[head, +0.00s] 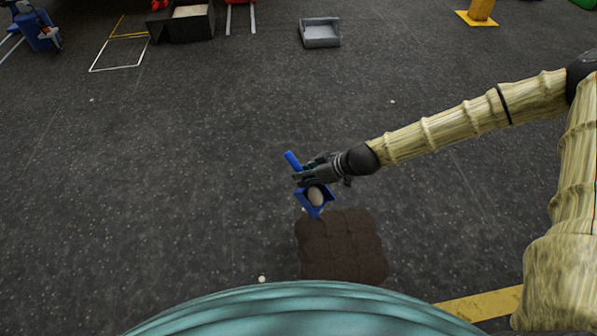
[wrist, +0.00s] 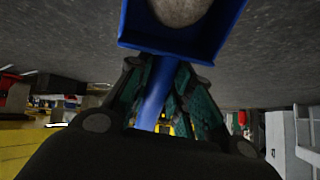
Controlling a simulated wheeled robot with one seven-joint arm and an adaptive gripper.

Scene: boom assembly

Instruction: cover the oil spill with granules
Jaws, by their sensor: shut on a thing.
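My gripper (head: 308,174) is shut on the blue handle of a scoop (head: 328,190). In the wrist view my gripper (wrist: 170,92) has its fingers on both sides of the blue handle (wrist: 155,95). The scoop holds a pale heap of granules (head: 316,196), which also shows in the wrist view (wrist: 180,10). The scoop is by the far edge of the dark brown oil spill (head: 342,250) on the floor. I cannot tell its height above the floor. No granules are clearly visible on the spill.
A black bin (head: 183,28) with pale contents stands at the far left. A grey tray (head: 320,34) is at the back middle. A yellow post (head: 481,10) is at the back right. Small white specks lie on the floor, one (head: 262,279) left of the spill. The floor between is mostly clear.

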